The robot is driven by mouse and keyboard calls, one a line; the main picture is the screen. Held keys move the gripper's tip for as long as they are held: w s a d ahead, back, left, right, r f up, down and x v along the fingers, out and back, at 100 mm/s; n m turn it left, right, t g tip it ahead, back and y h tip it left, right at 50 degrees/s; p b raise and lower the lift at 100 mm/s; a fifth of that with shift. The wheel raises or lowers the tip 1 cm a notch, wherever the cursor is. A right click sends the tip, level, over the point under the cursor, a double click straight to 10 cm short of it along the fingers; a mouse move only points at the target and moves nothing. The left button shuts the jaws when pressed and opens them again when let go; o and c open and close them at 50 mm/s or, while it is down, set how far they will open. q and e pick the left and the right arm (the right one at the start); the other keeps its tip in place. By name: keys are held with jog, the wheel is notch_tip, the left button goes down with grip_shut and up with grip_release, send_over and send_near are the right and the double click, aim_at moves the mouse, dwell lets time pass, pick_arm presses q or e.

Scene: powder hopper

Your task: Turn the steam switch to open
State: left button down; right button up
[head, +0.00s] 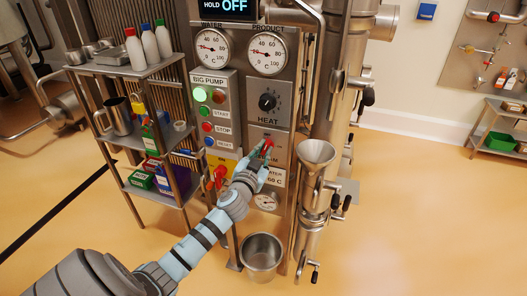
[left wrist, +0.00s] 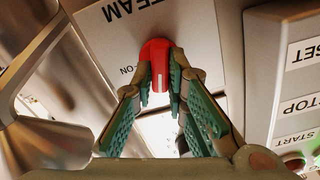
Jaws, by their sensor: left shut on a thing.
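The steam switch (left wrist: 155,52) is a red knob on a white panel, with STEAM and ON lettering beside it in the left wrist view. A white mark line shows on the knob. In the head view the red knob (head: 267,143) sits below the black HEAT dial. My left gripper (left wrist: 161,88) is shut on the knob, with a green-padded finger on each side of it. In the head view my left gripper (head: 262,158) reaches up to the panel and partly hides the steam label. My right gripper is in neither view.
A BIG PUMP panel (head: 209,82) with START, STOP and RESET buttons is left of the switch. Another red knob (head: 220,172) is lower left. A metal funnel (head: 316,153) stands close on the right. A steel bucket (head: 261,252) is below. A shelf rack (head: 134,160) stands left.

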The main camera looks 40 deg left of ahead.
pick_arm(q)
jog(key=m, duration=0.4)
jog(key=shift+m+p, duration=0.35)
jog(key=shift+m, duration=0.05)
jog(key=m, duration=0.3)
jog(key=shift+d+m+p, duration=0.1)
jog(key=shift+m+p, duration=0.2)
jog(key=shift+p, duration=0.05)
jog(key=m, duration=0.4)
jog(key=shift+f+p, duration=0.15)
jog(key=shift+p, duration=0.25)
jog(key=shift+f+m, duration=0.1)
jog(key=shift+m, duration=1.5)
jog(key=c, duration=1.6)
grip_release()
